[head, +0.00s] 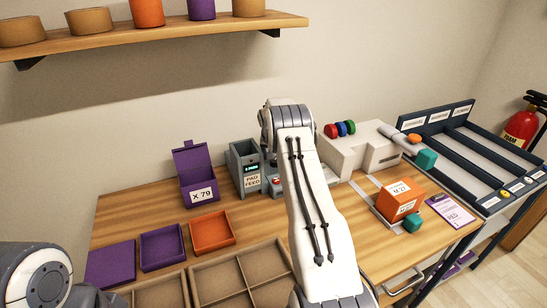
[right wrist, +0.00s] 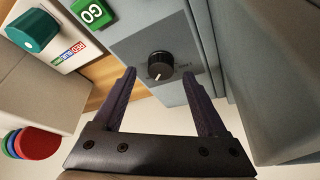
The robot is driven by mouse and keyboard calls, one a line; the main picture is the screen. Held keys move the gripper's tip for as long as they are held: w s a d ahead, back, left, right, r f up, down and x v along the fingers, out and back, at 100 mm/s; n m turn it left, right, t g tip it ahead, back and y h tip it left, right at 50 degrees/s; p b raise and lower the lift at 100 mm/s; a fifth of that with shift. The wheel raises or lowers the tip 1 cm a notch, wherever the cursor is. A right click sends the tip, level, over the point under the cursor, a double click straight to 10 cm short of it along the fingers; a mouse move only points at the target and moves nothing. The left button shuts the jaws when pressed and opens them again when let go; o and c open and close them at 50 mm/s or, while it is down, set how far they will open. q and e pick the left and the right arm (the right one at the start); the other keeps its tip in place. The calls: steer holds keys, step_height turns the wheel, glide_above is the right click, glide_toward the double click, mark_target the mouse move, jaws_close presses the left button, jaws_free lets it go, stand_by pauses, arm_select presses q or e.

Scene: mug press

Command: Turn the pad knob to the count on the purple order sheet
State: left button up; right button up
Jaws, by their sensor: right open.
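The pad feed box (head: 245,168) is a grey unit at the back of the table, with a small lit display. Its black pad knob (right wrist: 160,65) shows in the right wrist view, with a white pointer mark on its face. My right gripper (right wrist: 159,76) is open, its dark fingertips on either side of the knob in that view; I cannot tell whether they touch it. In the head view my right arm hides this gripper. The purple order sheet (head: 451,210) lies at the table's right; its count is too small to read. My left gripper is out of view.
A white machine (head: 350,150) with red, blue and green discs stands right of the feed box. A purple box (head: 197,180) labelled X 79 stands left of it. An orange box (head: 400,200) and a dark rack (head: 455,150) are further right. Trays fill the front.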

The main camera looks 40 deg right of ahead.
steer(key=shift+x, duration=1.1)
jaws_close()
